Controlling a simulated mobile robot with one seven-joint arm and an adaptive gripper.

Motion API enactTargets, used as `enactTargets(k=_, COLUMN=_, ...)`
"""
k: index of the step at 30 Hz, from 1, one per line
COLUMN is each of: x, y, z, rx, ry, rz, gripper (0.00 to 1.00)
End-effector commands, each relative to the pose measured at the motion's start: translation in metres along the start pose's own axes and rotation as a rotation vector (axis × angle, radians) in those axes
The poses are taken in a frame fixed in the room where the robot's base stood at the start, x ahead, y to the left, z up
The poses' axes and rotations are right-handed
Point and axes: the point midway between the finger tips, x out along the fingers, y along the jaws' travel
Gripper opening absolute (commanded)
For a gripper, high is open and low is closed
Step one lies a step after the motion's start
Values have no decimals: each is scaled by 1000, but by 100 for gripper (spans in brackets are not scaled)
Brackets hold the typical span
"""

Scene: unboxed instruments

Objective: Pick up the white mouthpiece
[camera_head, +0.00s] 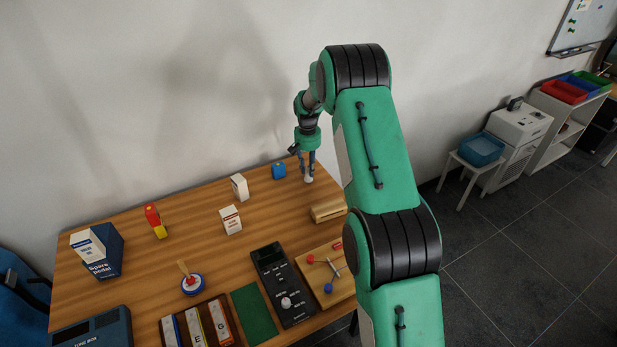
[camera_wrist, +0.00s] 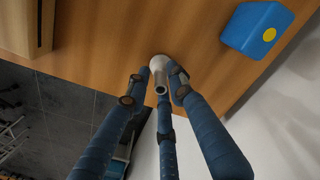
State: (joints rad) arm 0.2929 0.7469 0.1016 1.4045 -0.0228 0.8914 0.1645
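The white mouthpiece (camera_head: 308,179) is a small pale piece on the wooden table near its back edge. In the wrist view it (camera_wrist: 160,66) shows as a grey-white tapered piece with a round open end facing the camera. My gripper (camera_head: 307,171) points down right over it. In the wrist view, the blue fingertips of my gripper (camera_wrist: 157,82) are spread around the mouthpiece. A small gap shows at the left finger. The right finger lies very close, and I cannot tell whether it touches. The mouthpiece appears to rest on the table.
A blue box (camera_head: 278,170) with a yellow dot stands close by, left of my gripper in the head view. A wooden block (camera_head: 327,211) lies in front of it. White cartons (camera_head: 240,187) stand further left. The table's edge is near the mouthpiece, with a wall behind.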

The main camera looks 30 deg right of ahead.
Motion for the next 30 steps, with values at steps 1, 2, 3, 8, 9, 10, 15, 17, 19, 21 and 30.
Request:
enactTargets(k=1, x=0, y=0, z=0, rx=0, ry=0, rz=0, gripper=7)
enactTargets(k=2, x=0, y=0, z=0, rx=0, ry=0, rz=0, gripper=1)
enactTargets(k=3, x=0, y=0, z=0, rx=0, ry=0, rz=0, gripper=0)
enactTargets(k=8, x=0, y=0, z=0, rx=0, ry=0, rz=0, gripper=0)
enactTargets(k=9, x=0, y=0, z=0, rx=0, ry=0, rz=0, gripper=0)
enactTargets(k=10, x=0, y=0, z=0, rx=0, ry=0, rz=0, gripper=0)
enactTargets(k=15, x=-1, y=0, z=0, rx=0, ry=0, rz=0, gripper=0)
enactTargets(k=17, x=-4, y=0, z=0, rx=0, ry=1, rz=0, gripper=0)
enactTargets(k=19, x=-8, y=0, z=0, rx=0, ry=2, rz=0, gripper=0)
enactTargets(k=21, x=-14, y=0, z=-1, rx=0, ry=2, rz=0, gripper=0)
enactTargets(k=30, x=-57, y=1, z=-1, rx=0, ry=3, rz=-1, gripper=0)
